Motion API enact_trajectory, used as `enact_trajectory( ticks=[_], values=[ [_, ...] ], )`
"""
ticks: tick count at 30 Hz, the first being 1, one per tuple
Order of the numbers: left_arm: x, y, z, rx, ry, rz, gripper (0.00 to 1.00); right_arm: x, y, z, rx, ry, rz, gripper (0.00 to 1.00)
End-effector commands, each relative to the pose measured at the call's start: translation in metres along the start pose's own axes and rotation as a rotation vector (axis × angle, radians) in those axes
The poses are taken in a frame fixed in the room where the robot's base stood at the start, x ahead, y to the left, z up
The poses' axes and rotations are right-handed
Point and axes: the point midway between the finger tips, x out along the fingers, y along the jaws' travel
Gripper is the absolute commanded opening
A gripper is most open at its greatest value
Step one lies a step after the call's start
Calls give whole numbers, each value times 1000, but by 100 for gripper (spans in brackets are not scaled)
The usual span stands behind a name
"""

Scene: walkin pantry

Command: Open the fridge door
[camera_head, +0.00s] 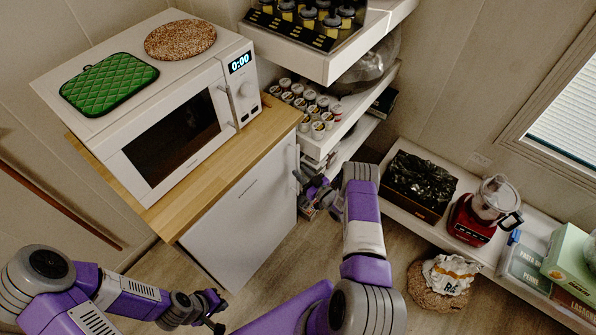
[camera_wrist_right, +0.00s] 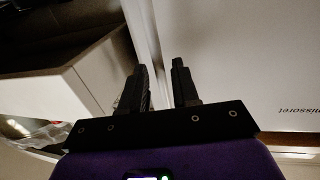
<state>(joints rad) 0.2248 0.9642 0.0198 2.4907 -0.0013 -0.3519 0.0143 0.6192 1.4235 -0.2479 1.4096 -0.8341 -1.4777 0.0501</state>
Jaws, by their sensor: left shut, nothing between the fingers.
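The fridge is the white unit under the wooden counter. Its door (camera_head: 243,220) looks closed, and its white face with dark lettering fills the right of the right wrist view (camera_wrist_right: 240,60). My right gripper (camera_head: 305,182) is at the door's right edge; its two black fingers (camera_wrist_right: 160,85) are apart. A pale vertical strip along the door edge runs up between the fingers in the wrist view; I cannot tell if they touch it. My left gripper (camera_head: 216,310) is shut and empty, low in front of the fridge and away from the door.
A white microwave (camera_head: 175,125) stands on the wooden counter (camera_head: 235,165), with a green mat (camera_head: 108,84) on top. Shelves with jars (camera_head: 310,108) are right of the fridge. A black-lined box (camera_head: 418,185), red blender (camera_head: 472,220) and sack (camera_head: 440,283) are further right. Floor before the door is free.

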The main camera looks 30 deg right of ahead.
Motion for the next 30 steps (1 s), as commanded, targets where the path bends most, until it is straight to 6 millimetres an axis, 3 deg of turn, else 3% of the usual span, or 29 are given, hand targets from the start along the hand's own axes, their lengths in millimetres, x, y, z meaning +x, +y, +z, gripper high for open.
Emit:
enact_trajectory(
  ticks=[6,14,21,30],
  values=[
    [4,-2,0,0,0,0,0,20,0,1,1,-1,0,30],
    [4,-2,0,0,0,0,0,23,0,0,1,-2,1,30],
    [4,-2,0,0,0,0,0,22,0,0,2,-2,1,0],
    [4,-2,0,0,0,0,0,22,0,0,2,-2,1,0]
  ],
)
